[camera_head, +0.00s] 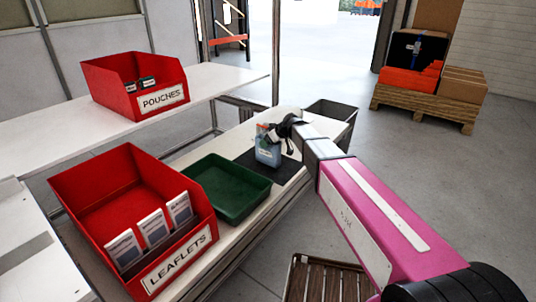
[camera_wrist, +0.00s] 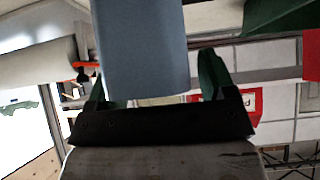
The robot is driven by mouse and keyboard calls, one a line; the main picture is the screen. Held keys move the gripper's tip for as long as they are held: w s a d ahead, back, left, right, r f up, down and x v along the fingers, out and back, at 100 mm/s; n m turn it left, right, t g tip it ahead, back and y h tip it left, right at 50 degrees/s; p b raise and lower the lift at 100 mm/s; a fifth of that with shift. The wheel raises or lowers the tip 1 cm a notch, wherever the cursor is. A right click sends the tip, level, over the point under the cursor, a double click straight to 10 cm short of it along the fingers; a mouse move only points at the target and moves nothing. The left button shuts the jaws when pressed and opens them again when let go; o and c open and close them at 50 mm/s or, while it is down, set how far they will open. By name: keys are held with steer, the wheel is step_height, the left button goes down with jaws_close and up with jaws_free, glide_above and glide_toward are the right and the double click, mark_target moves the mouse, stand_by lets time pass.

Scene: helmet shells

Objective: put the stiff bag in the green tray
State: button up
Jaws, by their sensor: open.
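The stiff bag (camera_head: 267,152) is blue-grey with a pale label and stands upright on a dark mat (camera_head: 291,173) on the white bench. The green tray (camera_head: 228,206) lies just left of the mat and looks empty. My gripper (camera_head: 277,131) is at the top of the bag and hides part of it. In the wrist view the bag (camera_wrist: 140,50) fills the space between the two fingers of my open gripper (camera_wrist: 155,85). Whether a finger touches the bag I cannot tell.
A red leaflets bin (camera_head: 110,205) with several white packs stands left of the tray. A red pouches bin (camera_head: 112,77) stands on the upper shelf. A dark grey crate (camera_head: 333,110) is behind the mat. A brown slatted crate (camera_head: 325,280) sits low in front.

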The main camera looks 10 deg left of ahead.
steer(key=c, duration=1.3)
steer(key=shift+r, duration=0.15)
